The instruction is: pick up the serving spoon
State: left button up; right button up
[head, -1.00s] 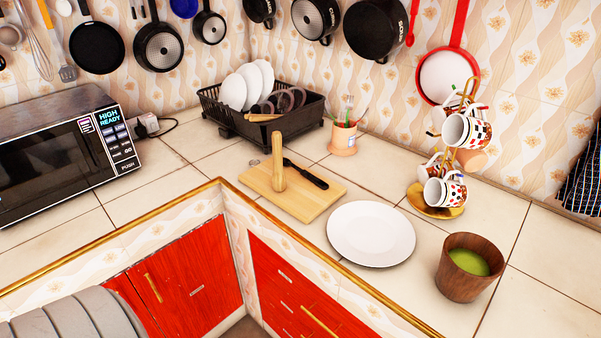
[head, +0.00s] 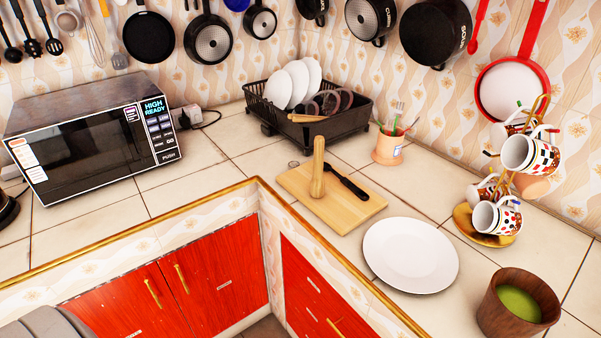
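Several black utensils hang on the wall at the top left of the head view. One at the far left (head: 11,53) has a dark rounded head and may be the serving spoon, but it is too small to be sure. Beside it hang a black slotted utensil (head: 32,47) and another black one (head: 53,45). A red utensil (head: 473,45) hangs at the upper right, its head only partly clear. Neither of my grippers is in view.
Below the hanging utensils, a microwave (head: 90,140) stands on the tiled counter. A whisk (head: 95,45) and pans (head: 149,37) hang to their right. A dish rack (head: 350,125), cutting board (head: 350,208), white plate (head: 410,255), mug stand (head: 484,238) and wooden cup (head: 505,315) occupy the counter.

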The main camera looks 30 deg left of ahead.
aim_at(359, 193)
jog(key=i+u, duration=0.2)
jog(key=u, duration=0.5)
jog(key=i+j+z, duration=0.1)
jog(key=j+z, duration=1.3)
jog(key=j, duration=0.05)
